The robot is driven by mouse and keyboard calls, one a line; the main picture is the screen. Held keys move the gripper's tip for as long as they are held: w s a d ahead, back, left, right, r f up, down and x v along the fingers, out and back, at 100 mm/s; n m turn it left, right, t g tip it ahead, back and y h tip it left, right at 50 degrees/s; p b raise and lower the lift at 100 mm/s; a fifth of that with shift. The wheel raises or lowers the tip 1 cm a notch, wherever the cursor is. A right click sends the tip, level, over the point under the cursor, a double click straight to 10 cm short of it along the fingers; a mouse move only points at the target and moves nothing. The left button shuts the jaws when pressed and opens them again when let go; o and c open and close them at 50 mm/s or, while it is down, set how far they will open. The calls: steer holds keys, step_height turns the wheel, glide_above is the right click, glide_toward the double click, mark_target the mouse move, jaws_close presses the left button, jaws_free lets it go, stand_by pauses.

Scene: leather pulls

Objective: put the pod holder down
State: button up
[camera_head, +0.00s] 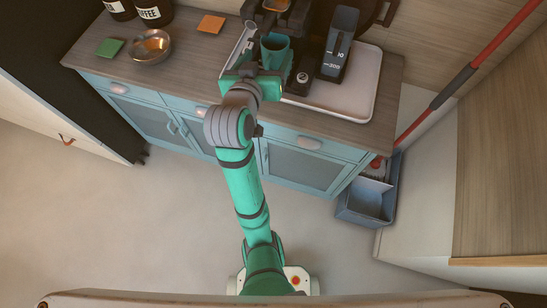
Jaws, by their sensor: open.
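My gripper is open. Its fingertips are small and partly hidden by the hand, so I cannot see whether they touch anything.
The white tray (364,88) also carries a dark grey water tank (338,48); its right part is bare. A dark machine (285,14) stands behind the cup. A metal bowl (151,46), green cloth (110,47), orange cloth (211,24) and dark jars (152,11) are on the left.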

steer(key=s+f+n+y, duration=0.3)
steer(key=s+f, duration=1.2)
steer(key=f, duration=0.4)
steer(key=s+d+f+m+t, duration=0.1)
steer(key=s+m, duration=0.1)
steer(key=s, duration=2.1)
steer(key=shift+d+y, duration=0.4)
